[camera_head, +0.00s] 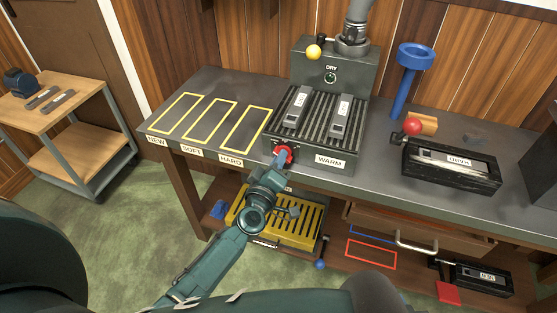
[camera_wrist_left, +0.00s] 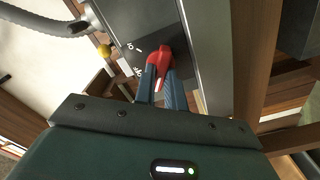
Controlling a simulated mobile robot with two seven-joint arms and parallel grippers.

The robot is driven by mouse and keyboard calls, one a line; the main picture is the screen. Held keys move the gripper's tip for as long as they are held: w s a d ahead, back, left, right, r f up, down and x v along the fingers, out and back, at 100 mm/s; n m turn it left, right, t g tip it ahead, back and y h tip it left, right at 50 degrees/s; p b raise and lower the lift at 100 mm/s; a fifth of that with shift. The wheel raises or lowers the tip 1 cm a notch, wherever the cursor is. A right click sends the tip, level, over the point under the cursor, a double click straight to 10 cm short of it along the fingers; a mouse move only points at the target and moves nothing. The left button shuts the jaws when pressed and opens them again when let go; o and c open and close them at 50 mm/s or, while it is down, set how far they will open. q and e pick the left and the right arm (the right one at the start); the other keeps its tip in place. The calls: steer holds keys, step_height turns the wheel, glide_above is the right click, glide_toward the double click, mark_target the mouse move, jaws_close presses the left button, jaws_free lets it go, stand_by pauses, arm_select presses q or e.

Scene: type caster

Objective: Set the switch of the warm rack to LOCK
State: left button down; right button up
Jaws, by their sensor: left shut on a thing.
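The warm rack (camera_head: 312,146) is a dark grey ribbed unit on the bench, with a white WARM label on its front. Its red switch (camera_head: 284,153) is on the left part of the front face. The switch also shows in the left wrist view (camera_wrist_left: 160,54). My left gripper (camera_head: 279,163) is at the front of the rack, its two fingers shut on the red switch. My right gripper is not in view.
Two dark bars lie on the rack. Behind it stands the DRY unit (camera_head: 318,62) with a yellow knob (camera_head: 313,52). Yellow-outlined NEW, SOFT and HARD areas (camera_head: 210,121) lie empty to the left. A yellow slatted tray (camera_head: 302,218) sits below. A blue stand (camera_head: 404,85) is at right.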

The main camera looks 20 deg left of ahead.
arm_select(q)
steer(key=c, duration=1.5)
jaws_free()
steer(key=shift+o, duration=0.2)
steer(key=s, duration=1.3)
steer(key=shift+s+a, duration=0.15)
steer(key=shift+a, duration=0.05)
